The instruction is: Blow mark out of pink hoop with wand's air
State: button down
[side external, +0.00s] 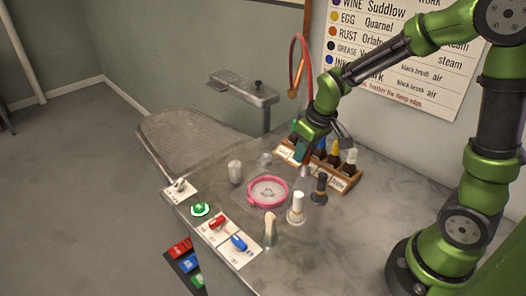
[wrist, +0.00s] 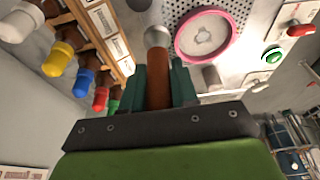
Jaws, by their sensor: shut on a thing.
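The pink hoop (side external: 267,192) lies on a perforated plate near the middle of the worktop, around a pale cloth area. It also shows in the wrist view (wrist: 179,38). A faint grey mark (wrist: 203,37) shows inside the hoop in the wrist view. My gripper (wrist: 158,85) is shut on the wand (wrist: 158,65), whose reddish-brown handle stands between the teal fingers and ends in a rounded silver head. In the side view my gripper (side external: 303,148) is above the worktop, behind and right of the hoop, beside the bottle rack. The wand is mostly hidden there.
A wooden rack (side external: 340,183) of bottles with coloured caps stands right of the hoop. A black-topped tool (side external: 319,190), a white one (side external: 296,207) and a cream one (side external: 270,229) stand in front. A green button (side external: 200,208) is at the front edge. A red hose (side external: 294,55) loops behind.

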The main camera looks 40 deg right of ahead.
jog(key=shift+a+r, duration=0.1)
jog(key=w+a+r, duration=0.4)
jog(key=w+a, duration=0.1)
jog(key=a, duration=0.3)
jog(key=shift+s+x, duration=0.25)
jog(key=shift+x, duration=1.1)
jog(key=shift+s+x, duration=0.2)
jog(key=shift+x, duration=1.2)
jog(key=shift+d+f, duration=0.1)
jog(key=shift+d, duration=0.1)
